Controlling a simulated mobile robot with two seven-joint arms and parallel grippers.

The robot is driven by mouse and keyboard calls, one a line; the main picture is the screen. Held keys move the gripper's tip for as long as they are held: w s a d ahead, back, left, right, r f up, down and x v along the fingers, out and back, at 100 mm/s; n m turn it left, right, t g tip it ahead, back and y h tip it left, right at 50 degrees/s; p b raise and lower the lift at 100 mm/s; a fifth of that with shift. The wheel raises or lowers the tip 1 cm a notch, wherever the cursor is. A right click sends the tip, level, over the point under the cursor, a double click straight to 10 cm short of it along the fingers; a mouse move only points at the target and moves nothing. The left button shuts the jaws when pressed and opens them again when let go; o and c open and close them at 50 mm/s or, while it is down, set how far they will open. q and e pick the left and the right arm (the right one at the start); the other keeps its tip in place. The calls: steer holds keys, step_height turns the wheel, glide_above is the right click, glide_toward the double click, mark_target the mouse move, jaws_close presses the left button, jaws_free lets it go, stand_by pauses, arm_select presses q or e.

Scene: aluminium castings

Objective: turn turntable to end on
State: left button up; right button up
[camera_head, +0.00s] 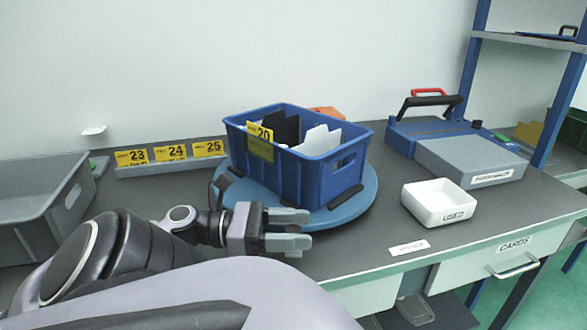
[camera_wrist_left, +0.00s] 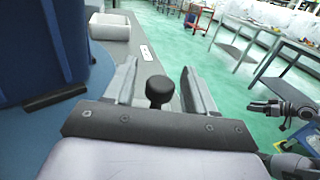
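The round blue turntable (camera_head: 357,204) lies on the grey bench and also shows at the left of the left wrist view (camera_wrist_left: 30,135). A blue bin (camera_head: 322,178) stands on it at an angle, its yellow 20 label (camera_head: 260,142) facing front left. My left gripper (camera_head: 305,229) is at the turntable's front edge, fingers apart. In the left wrist view (camera_wrist_left: 160,88) a black knob (camera_wrist_left: 159,92) stands between the fingers, with gaps on both sides. What the knob is fixed to is hidden. A dark gripper, seemingly my right one (camera_wrist_left: 262,108), shows at the right; its finger state is unclear.
A white USED tray (camera_head: 438,202) and a grey and blue device (camera_head: 465,155) stand right of the turntable. A grey crate (camera_head: 72,203) stands at the left. A holder with labels 23, 24 and 25 (camera_head: 172,168) lies behind. The bench's front edge is close to my gripper.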

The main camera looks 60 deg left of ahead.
arm_select(q)
step_height(320, 180, up, 20)
steer(key=p, duration=0.4)
arm_select(e)
steer(key=shift+s+d+r, duration=0.15)
steer(key=shift+d+r, duration=0.05)
steer(key=shift+r, duration=0.4)
steer(key=shift+s+d+r, duration=0.15)
steer(key=shift+d+r, duration=0.05)
steer(key=shift+r, duration=0.4)
